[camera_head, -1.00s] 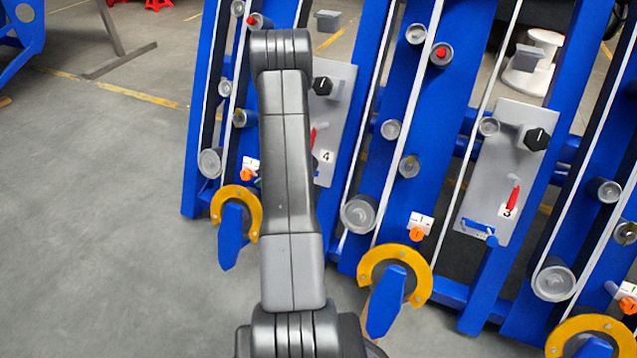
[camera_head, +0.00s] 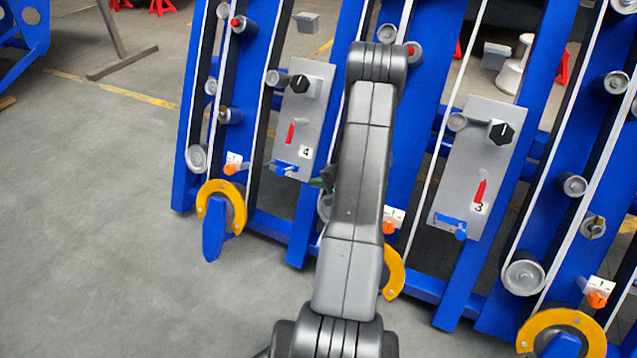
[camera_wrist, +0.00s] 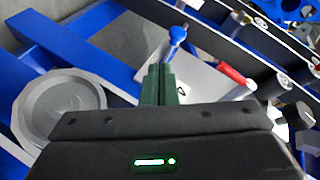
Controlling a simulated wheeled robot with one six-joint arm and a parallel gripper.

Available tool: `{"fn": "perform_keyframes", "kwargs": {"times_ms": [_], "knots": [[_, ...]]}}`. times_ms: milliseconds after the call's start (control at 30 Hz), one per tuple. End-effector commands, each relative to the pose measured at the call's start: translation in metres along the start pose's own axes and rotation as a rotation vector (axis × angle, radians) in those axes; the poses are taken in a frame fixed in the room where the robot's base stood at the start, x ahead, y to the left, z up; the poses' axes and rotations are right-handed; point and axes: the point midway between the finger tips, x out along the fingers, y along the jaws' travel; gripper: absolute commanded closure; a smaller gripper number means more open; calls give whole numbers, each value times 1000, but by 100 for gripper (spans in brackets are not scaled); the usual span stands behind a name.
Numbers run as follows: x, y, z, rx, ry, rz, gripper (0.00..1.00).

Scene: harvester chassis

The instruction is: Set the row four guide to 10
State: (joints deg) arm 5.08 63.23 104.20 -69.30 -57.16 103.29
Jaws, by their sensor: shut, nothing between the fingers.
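The panel marked 4 (camera_head: 306,118) is a grey plate on a blue frame. It carries a black knob (camera_head: 300,84), a red pointer or handle (camera_head: 291,132) and a blue part with a round end (camera_head: 285,168) at its lower edge. Which part is the guide I cannot tell, and no 10 is legible. My gripper (camera_head: 322,183) shows only partly beside my arm, just right of the panel's lower edge. In the wrist view, its green fingers (camera_wrist: 158,84) are shut and empty. Beyond them are the blue rod end (camera_wrist: 177,36) and the red handle (camera_wrist: 236,77); contact is unclear.
A similar panel marked 3 (camera_head: 472,165) stands to the right. A white tag with an orange knob (camera_head: 232,167) and a yellow half-ring (camera_head: 238,207) sit low on the left row. A grey roller (camera_wrist: 60,108) is left of my fingers. Open floor lies left.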

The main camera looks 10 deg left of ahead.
Motion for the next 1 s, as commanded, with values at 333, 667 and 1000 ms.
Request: {"fn": "perform_keyframes", "kwargs": {"times_ms": [333, 667, 1000], "knots": [[76, 3, 1, -3, -3, -1, 100], [114, -17, 0, -2, -1, -1, 100], [118, -20, 0, 0, 0, 0, 100]]}}
